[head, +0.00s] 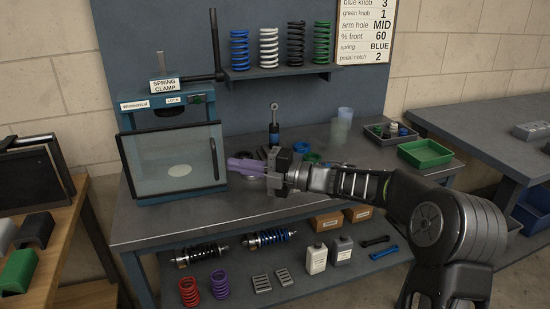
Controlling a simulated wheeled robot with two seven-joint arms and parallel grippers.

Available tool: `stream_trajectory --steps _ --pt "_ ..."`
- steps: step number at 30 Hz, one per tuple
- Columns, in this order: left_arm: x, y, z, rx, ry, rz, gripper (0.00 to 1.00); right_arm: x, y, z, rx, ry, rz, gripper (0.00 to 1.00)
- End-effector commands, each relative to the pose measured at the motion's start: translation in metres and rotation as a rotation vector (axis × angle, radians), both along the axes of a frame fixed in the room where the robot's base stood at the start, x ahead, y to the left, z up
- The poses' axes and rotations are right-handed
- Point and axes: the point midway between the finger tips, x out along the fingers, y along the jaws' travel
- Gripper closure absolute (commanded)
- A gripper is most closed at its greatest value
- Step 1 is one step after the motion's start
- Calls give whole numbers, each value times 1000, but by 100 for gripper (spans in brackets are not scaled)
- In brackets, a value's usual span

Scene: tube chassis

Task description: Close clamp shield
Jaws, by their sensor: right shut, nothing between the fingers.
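The clamp shield (150,162) is a clear panel in a dark frame on the front of the blue spring clamp at the left of the bench. It stands across the clamp's front, and a round pale plate shows through it. Whether a small gap is left at its edge I cannot tell. Its dark upright handle (214,158) is near the right edge. My right gripper (234,164) has purple fingers, shut and empty, pointing left just right of the handle and frame. Whether they touch the shield is unclear. My left gripper is not in view.
The metal bench (160,228) carries a small shock part (274,132), a green tray (425,153) and a parts tray (390,131). Several springs stand on the shelf (280,71) above. Shocks, springs and bottles lie on the lower shelf. A wooden table (60,210) is at the left.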

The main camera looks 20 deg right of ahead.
Motion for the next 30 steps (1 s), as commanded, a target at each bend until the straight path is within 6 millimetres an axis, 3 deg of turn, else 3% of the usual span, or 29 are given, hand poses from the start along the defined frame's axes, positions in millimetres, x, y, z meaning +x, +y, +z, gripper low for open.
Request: stream_trajectory --steps 12,18,30 --pt "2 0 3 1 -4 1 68 35 -71 -1 -3 1 -5 100" --pt "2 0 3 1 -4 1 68 40 -82 -2 -2 3 -5 100" --pt "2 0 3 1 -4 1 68 40 -83 -2 -2 3 -4 100"
